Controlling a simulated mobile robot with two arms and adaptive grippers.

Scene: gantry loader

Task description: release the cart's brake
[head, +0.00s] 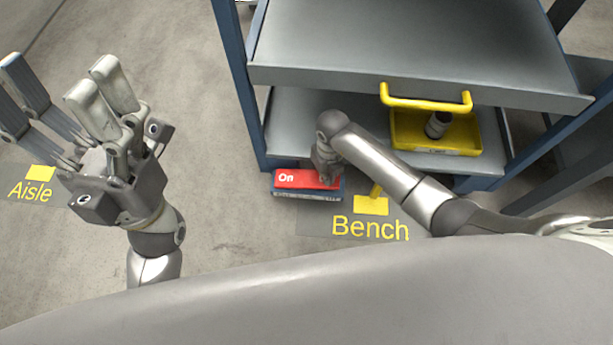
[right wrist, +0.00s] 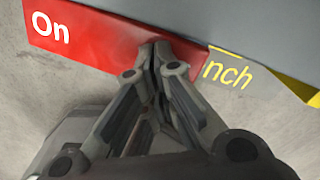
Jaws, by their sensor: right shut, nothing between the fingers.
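The cart (head: 420,40) is a blue-framed trolley with grey shelves. A red brake pedal (head: 297,179) marked "On" sits low at its front left corner, with a dark blue strip with pale lettering under it. The red pedal also shows in the right wrist view (right wrist: 90,42). My right gripper (head: 328,180) is shut and empty, with its fingertips at the right part of the red pedal. In the right wrist view its fingertips (right wrist: 155,46) overlap the red face; I cannot tell whether they touch. My left gripper (head: 65,105) is open and empty, over the floor at left.
A yellow tray (head: 402,128) with a dark cylindrical part (head: 438,124) stands on the lower shelf. Floor markings read "Bench" (head: 370,228) and "Aisle" (head: 30,190).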

